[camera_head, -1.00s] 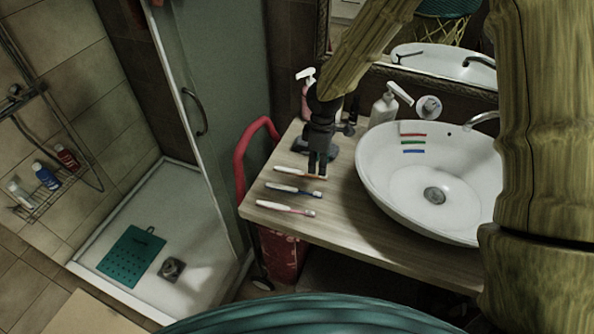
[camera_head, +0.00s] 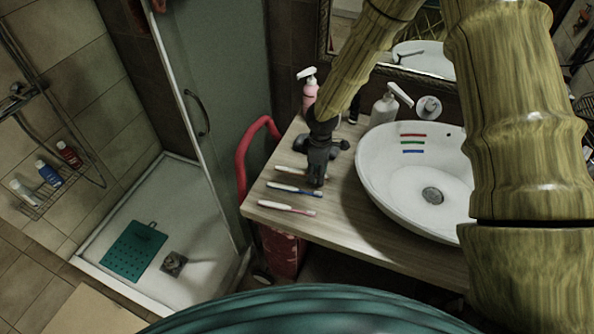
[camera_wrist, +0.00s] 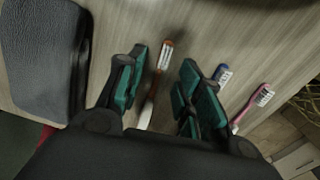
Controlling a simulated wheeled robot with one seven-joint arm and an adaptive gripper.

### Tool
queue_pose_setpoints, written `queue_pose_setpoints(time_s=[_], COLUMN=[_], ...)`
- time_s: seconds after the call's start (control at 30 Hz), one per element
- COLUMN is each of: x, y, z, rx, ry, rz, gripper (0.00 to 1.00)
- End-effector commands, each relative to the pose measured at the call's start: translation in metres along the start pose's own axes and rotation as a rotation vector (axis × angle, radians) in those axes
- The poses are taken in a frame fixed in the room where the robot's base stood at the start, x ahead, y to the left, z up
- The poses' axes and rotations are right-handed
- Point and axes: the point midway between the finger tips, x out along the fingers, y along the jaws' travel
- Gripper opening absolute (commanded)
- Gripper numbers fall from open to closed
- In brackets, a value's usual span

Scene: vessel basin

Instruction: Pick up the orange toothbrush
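The orange toothbrush (camera_head: 284,171) lies on the wooden counter (camera_head: 339,225), farthest back of three toothbrushes. In the head view its bristle end is hidden behind my gripper (camera_head: 316,184). In the wrist view the orange toothbrush (camera_wrist: 164,58) lies between the two spread teal fingers of my gripper (camera_wrist: 158,76), its orange and white head showing past them and its white handle running back between them. My gripper is open and holds nothing. Its exact height above the brush is hard to tell.
A blue toothbrush (camera_head: 293,189) and a pink toothbrush (camera_head: 286,208) lie nearer the front edge. The white basin (camera_head: 388,190) stands right. A pink pump bottle (camera_head: 309,95) and white pump bottle (camera_head: 384,109) stand behind. A red rail (camera_head: 243,150) curves beside the counter's left edge.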

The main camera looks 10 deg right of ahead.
Motion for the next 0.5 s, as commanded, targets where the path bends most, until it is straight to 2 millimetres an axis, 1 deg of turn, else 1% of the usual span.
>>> queue_pose_setpoints(time_s=[0.17, 0.3, 0.37, 0.5], x=[0.0003, 0.0002, 0.0001, 0.0000], y=[0.0000, 0.0000, -0.0001, -0.0001], z=[-0.0001, -0.0002, -0.0002, -0.0002], rx=[0.000, 0.000, 0.000, -0.001], ry=[0.000, 0.000, 0.000, 0.000], rz=[0.000, 0.000, 0.000, 0.000], gripper=[0.36, 0.10, 0.00, 0.00])
